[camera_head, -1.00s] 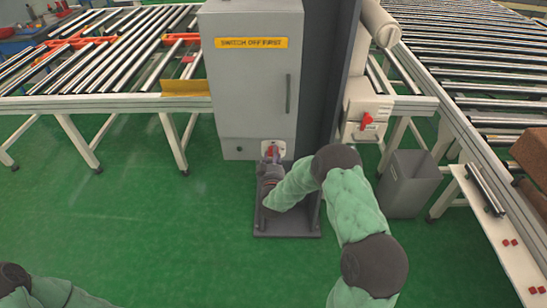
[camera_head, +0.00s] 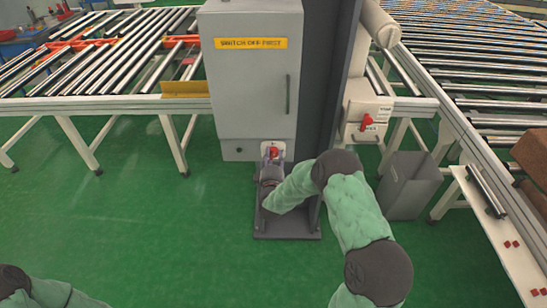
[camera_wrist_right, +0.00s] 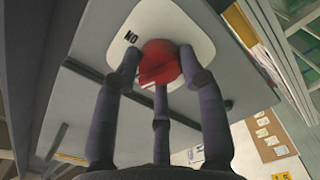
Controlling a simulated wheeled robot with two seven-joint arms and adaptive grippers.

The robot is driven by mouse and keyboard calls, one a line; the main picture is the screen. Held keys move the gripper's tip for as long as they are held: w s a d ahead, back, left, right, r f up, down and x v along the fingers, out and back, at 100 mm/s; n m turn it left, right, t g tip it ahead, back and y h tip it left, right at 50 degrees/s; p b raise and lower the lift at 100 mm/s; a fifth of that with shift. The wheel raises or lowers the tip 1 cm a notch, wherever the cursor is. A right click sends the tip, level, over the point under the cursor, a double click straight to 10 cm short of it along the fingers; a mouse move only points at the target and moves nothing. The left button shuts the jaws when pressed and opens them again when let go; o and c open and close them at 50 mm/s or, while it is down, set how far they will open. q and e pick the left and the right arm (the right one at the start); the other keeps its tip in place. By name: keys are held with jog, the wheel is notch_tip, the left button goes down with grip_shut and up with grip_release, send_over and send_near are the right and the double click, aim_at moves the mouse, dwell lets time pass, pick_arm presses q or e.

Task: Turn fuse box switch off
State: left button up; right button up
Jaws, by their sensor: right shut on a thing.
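The grey fuse box (camera_head: 248,85) stands at center with a yellow "SWITCH OFF FIRST" label (camera_head: 251,43). Its red rotary switch (camera_head: 273,153) sits on a pale plate low on the front, and shows large in the right wrist view (camera_wrist_right: 160,64). My right gripper (camera_head: 272,163) has its dark fingers closed around the red knob, touching its sides (camera_wrist_right: 160,72). An "ON" marking (camera_wrist_right: 131,38) shows upside down on the plate beside the knob. The fingers partly hide the knob. My left arm shows only at the bottom left corner; its gripper is out of frame.
A dark post (camera_head: 326,75) stands right of the box. A second red switch (camera_head: 366,122) is on a pale unit further right. A grey bin (camera_head: 408,185) stands on the green floor. Roller conveyors (camera_head: 85,60) flank the box. The floor at left is clear.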

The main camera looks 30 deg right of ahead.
jog(key=shift+w+a+r+n, duration=0.1)
jog(key=shift+w+r+n, duration=0.1)
jog(key=shift+n, duration=0.6)
jog(key=shift+w+a+r+n, duration=0.1)
jog(key=shift+r+n, duration=0.1)
jog(key=shift+n, duration=0.9)
jog(key=o, duration=0.9)
jog(key=shift+f, duration=0.1)
jog(key=shift+o, duration=1.2)
jog(key=shift+w+a+f, duration=0.1)
jog(key=shift+a+f, duration=0.05)
jog(key=shift+f, duration=0.05)
jog(key=shift+s+f, duration=0.1)
jog(key=shift+s, duration=0.15)
jog(key=v, duration=1.1)
jog(key=shift+s, duration=0.35)
